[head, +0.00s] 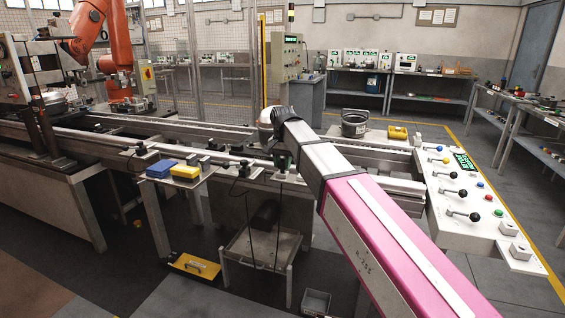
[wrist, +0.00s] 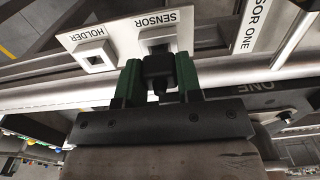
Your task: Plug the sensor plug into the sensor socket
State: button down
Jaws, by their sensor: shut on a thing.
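My gripper (wrist: 158,88) has green fingers closed on both sides of the black sensor plug (wrist: 160,68) in the wrist view. The plug lies right at the sensor socket (wrist: 157,45), under the label SENSOR on a pale plate, and covers part of it. I cannot tell whether the plug is inside the socket or just in front of it. In the head view my gripper (head: 283,160) is small at the conveyor's near rail; the plug and socket are hidden or too small there.
A HOLDER socket (wrist: 95,59) sits left of the sensor socket on the same plate. A side shelf (head: 172,183) carries a blue block (head: 161,168) and a yellow block (head: 186,173). A panel with knobs (head: 470,195) stands at right. A black pot (head: 355,124) stands beyond my arm.

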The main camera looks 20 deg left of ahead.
jog(key=shift+f, duration=0.75)
jog(key=c, duration=0.7)
grip_release()
jog(key=shift+r, duration=0.1)
notch_tip(320, 180, up, 11)
jog(key=shift+f, duration=0.15)
